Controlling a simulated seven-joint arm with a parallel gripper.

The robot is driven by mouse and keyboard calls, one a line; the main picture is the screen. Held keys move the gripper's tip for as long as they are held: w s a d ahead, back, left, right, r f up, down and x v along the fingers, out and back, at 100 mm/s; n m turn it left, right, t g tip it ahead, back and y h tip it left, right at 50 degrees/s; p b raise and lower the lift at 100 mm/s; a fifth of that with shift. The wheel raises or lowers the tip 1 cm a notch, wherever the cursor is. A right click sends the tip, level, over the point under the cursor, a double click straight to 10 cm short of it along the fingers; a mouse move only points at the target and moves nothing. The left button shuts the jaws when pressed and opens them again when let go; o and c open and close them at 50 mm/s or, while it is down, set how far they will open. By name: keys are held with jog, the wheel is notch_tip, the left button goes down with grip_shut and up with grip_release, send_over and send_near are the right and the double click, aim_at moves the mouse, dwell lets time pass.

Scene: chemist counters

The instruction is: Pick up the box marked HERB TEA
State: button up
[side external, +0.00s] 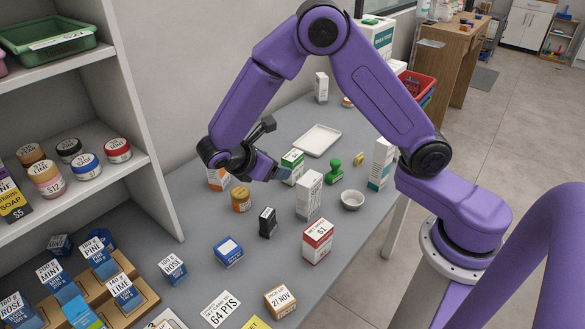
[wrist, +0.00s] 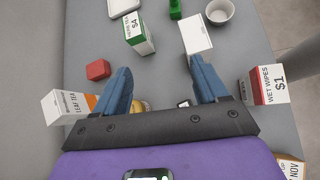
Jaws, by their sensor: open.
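The HERB TEA box (wrist: 138,32) is white and green with a $4 mark. It stands on the grey counter, ahead and slightly left of the fingers in the wrist view. In the side view the green-and-white box (side external: 292,167) is just beside my gripper (side external: 268,169), which partly overlaps it. In the wrist view my gripper (wrist: 160,72) has its two blue fingers wide apart with nothing held between them. The box is beyond the fingertips, not between them.
An orange-and-white LEAF TEA box (wrist: 70,106) stands left of the fingers and a red block (wrist: 98,69) is near the left finger. A tall white box (side external: 309,194) stands close right. A green stamp-like item (side external: 333,171) and white bowl (side external: 352,200) are farther right.

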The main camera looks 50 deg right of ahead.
jog(key=w+d+f+n+h, duration=0.2)
jog(key=w+f+h, duration=0.1)
jog(key=w+f, duration=0.25)
send_near(291, 155)
jog(key=x, duration=0.7)
jog(key=shift+a+f, duration=0.1)
jog(key=shift+f, duration=0.35)
jog(key=shift+d+r+x, duration=0.1)
jog(key=shift+r+x, duration=0.1)
jog(key=shift+x, duration=1.1)
jog(key=shift+d+r+x, duration=0.1)
jog(key=shift+r+x, duration=0.1)
jog(key=shift+x, duration=1.1)
jog(key=shift+s, duration=0.1)
jog(key=c, duration=1.1)
